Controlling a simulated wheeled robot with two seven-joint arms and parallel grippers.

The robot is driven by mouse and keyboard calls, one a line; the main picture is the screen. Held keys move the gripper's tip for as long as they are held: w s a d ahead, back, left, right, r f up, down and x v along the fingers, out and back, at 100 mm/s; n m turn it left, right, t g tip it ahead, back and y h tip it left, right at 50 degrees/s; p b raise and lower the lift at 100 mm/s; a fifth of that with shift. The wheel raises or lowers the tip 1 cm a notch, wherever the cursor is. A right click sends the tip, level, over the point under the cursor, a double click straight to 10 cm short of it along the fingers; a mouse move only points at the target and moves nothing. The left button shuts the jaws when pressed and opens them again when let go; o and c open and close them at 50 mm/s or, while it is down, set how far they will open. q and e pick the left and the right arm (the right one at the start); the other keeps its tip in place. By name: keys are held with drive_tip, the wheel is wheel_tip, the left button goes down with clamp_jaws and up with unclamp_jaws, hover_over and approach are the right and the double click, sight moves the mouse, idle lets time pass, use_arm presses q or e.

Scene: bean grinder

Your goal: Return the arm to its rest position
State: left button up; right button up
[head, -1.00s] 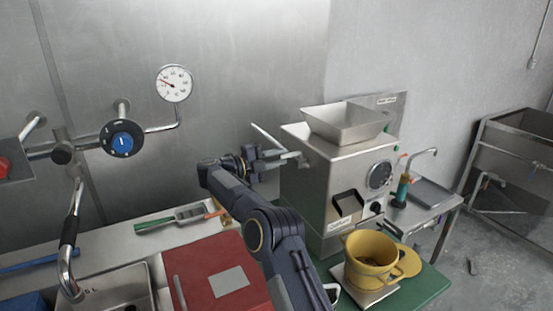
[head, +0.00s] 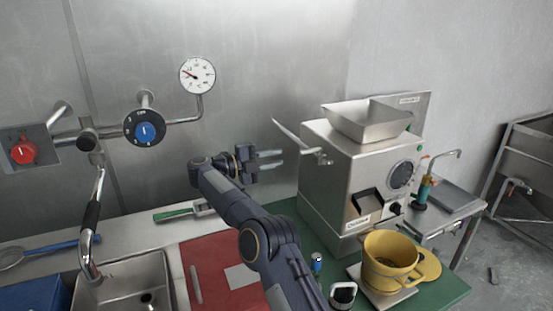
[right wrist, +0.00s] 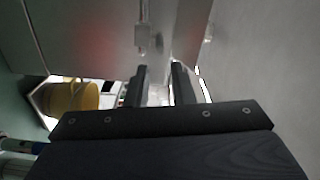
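My right arm reaches up from the bottom of the head view. Its gripper (head: 268,160) is in the air in front of the steel wall, left of the bean grinder (head: 335,185). The two fingers are parted with nothing between them. The fingers also show in the right wrist view (right wrist: 160,88), apart and empty. The grinder's lever (head: 298,137) sticks out at its upper left, a short way right of the fingertips and apart from them. My left gripper is not in view.
A yellow cup (head: 390,262) stands on a scale on the green mat (head: 448,287). A red board (head: 212,268), a sink (head: 130,285) and a faucet (head: 92,225) are at the left. A steel hopper (head: 368,120) tops the grinder.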

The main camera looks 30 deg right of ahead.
drive_tip(key=w+d+r+n+t+y, duration=0.1)
drive_tip(key=w+r+n+t, duration=0.1)
drive_tip(key=r+n+t, duration=0.5)
drive_tip(key=w+d+r+n+t, duration=0.15)
drive_tip(key=r+n+t, duration=0.25)
drive_tip(key=r+t, duration=0.55)
drive_tip(key=s+a+r+n+t+y, duration=0.3)
drive_tip(key=a+r+n+t+y, duration=0.1)
drive_tip(key=n+y, duration=0.3)
drive_tip(key=s+a+f+n+g+y, duration=0.2)
drive_tip(key=s+a+f+n+y, duration=0.35)
drive_tip(key=s, duration=0.35)
drive_tip(key=s+a+f+n+g+y, duration=0.2)
drive_tip(key=s+a+f+n+y, duration=0.4)
drive_tip(key=s, duration=0.3)
drive_tip(key=s+a+f+n+g+y, duration=0.1)
drive_tip(key=s+f+g, duration=0.3)
drive_tip(key=s+f, duration=0.6)
drive_tip(key=s+a+f+n+g+y, duration=0.1)
drive_tip(key=s+a+f+n+g, duration=0.2)
drive_tip(key=s+f, duration=0.7)
drive_tip(key=s+a+g, duration=0.1)
drive_tip(key=s, duration=0.3)
drive_tip(key=shift+s+a+f, duration=0.2)
drive_tip(key=shift+s+f, duration=0.05)
drive_tip(key=shift+s, duration=0.1)
drive_tip(key=shift+g, duration=0.25)
